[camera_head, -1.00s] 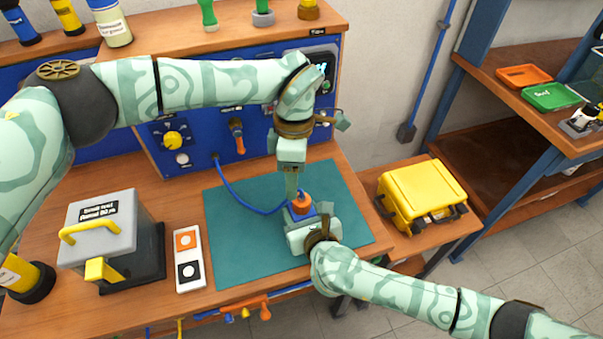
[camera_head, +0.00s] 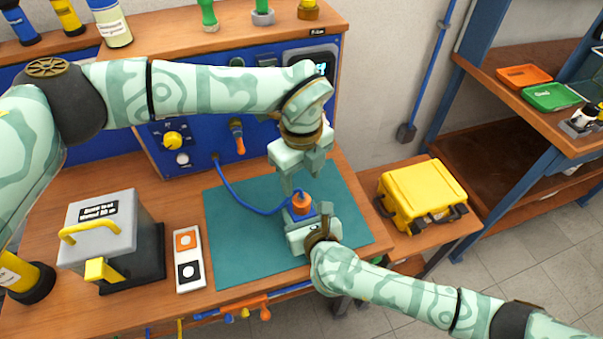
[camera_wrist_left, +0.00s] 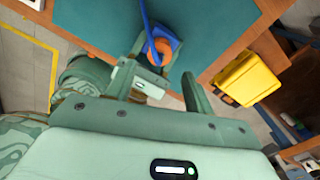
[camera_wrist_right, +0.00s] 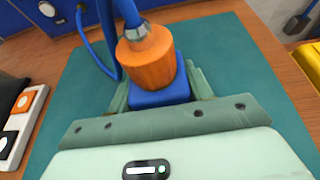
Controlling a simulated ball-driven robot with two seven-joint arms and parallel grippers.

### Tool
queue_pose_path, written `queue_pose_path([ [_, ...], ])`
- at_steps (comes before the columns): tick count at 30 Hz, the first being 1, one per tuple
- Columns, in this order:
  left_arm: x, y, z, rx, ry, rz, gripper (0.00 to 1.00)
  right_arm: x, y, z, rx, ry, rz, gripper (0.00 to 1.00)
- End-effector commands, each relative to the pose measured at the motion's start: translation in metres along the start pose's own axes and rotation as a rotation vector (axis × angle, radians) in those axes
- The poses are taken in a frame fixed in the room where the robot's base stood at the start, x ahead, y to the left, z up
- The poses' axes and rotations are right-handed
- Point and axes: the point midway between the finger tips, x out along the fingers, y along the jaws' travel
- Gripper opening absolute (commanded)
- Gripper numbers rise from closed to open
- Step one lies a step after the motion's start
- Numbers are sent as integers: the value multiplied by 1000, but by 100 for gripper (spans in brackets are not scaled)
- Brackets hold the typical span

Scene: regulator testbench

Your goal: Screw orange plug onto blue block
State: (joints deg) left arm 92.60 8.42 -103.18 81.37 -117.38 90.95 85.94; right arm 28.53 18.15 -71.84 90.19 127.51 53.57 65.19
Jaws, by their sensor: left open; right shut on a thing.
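The orange plug (camera_head: 301,204) sits upright on top of the blue block (camera_wrist_right: 162,96), with a blue hose running from the plug's top through a metal fitting. The plug also shows large in the right wrist view (camera_wrist_right: 147,58). How far it is threaded on cannot be told. My right gripper (camera_head: 300,224) is shut on the blue block, with a finger on each side of it, low over the mat. My left gripper (camera_head: 301,186) is open and points down just above the plug. In the left wrist view the plug (camera_wrist_left: 161,47) shows beyond its spread fingers, with nothing held.
The blue hose (camera_head: 245,204) loops across the teal mat (camera_head: 245,250) to the blue panel (camera_head: 190,150). A grey case (camera_head: 105,225) and a two-button plate (camera_head: 189,262) stand left of the mat. A yellow case (camera_head: 422,190) stands at the right. The mat's left part is mostly clear.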

Motion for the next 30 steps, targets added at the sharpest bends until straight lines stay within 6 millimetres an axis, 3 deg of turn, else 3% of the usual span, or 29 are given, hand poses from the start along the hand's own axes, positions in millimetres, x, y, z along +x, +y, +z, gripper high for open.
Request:
queue_pose_path([
  [13,5,0,0,-17,1,2,53,0,0,0,0,0,0,0],
  [24,58,0,0,-16,1,2,53,0,0,0,0,0,1,0],
  [30,77,0,0,-16,1,1,53,0,0,0,1,0,1,0],
])
